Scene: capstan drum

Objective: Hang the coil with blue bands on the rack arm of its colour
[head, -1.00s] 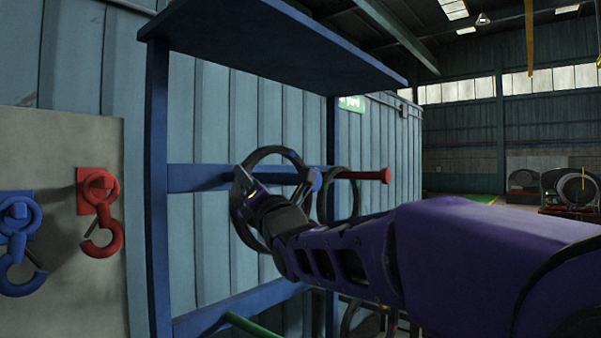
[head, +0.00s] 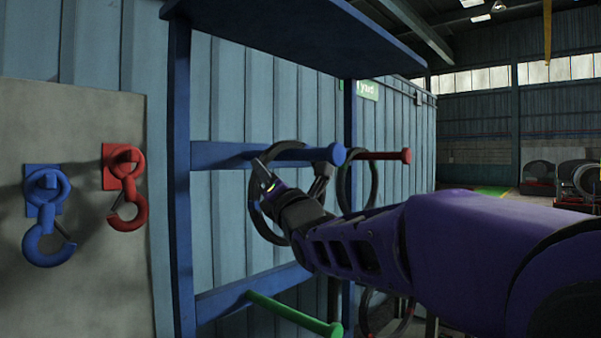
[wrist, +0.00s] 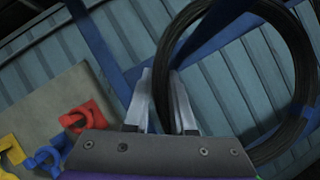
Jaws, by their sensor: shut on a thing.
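My gripper (wrist: 163,82) is shut on the rim of a dark wire coil (wrist: 290,60). In the head view the coil (head: 252,200) stands upright at the blue rack arm (head: 220,154), left of that arm's round blue end. The coil's top shows slightly above the arm, which appears to pass through the ring; whether they touch I cannot tell. My gripper hides part of the coil in the head view.
A red rack arm (head: 385,155), with another dark coil (head: 345,190) at it, is behind to the right. A green arm (head: 295,316) is lower. Blue and red hooks (head: 124,187) hang on a grey panel at left. A blue shelf (head: 300,35) overhangs the rack.

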